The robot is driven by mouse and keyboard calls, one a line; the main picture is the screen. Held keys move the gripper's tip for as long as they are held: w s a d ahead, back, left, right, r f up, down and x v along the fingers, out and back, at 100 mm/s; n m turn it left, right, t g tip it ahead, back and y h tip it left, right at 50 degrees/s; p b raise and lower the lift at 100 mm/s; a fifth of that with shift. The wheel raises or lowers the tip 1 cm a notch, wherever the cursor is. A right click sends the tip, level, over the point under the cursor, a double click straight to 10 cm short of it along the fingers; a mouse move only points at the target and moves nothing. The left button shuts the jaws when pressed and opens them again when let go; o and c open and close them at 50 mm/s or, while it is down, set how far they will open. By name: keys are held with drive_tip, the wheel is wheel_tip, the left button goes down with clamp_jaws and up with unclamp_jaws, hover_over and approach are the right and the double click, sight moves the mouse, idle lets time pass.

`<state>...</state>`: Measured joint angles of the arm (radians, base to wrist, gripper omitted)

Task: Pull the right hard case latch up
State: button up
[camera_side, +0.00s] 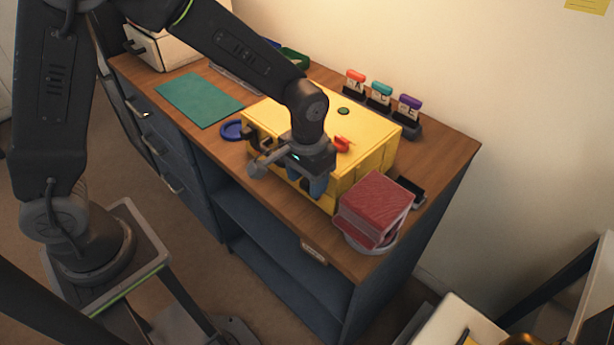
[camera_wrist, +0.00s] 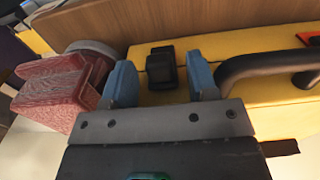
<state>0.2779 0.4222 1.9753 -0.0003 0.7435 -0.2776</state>
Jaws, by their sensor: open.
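The yellow hard case (camera_side: 370,125) lies closed on the wooden desk. My gripper (camera_side: 306,182) is at the case's front side, pointing down, with its blue fingers apart. In the wrist view, a black latch (camera_wrist: 161,66) on the yellow case sits between the two open fingertips of my gripper (camera_wrist: 162,80). The fingers show a gap on both sides of the latch and do not appear to touch it. The black carry handle (camera_wrist: 262,66) is just right of the right finger. In the side view the latch is hidden behind my gripper.
A dark red block (camera_side: 376,205) on a round grey base stands close to the case's right end; it also shows in the wrist view (camera_wrist: 55,82). A blue ring (camera_side: 232,130) and a green mat (camera_side: 199,99) lie left. Lettered colored-top holders (camera_side: 380,95) stand behind.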

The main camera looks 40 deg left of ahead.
sight(306, 181)
drive_tip(key=shift+c, duration=0.4)
clamp_jaws()
drive_tip(key=shift+r, duration=1.15)
drive_tip(key=shift+o, duration=0.4)
unclamp_jaws()
wheel_tip(306, 181, up, 14)
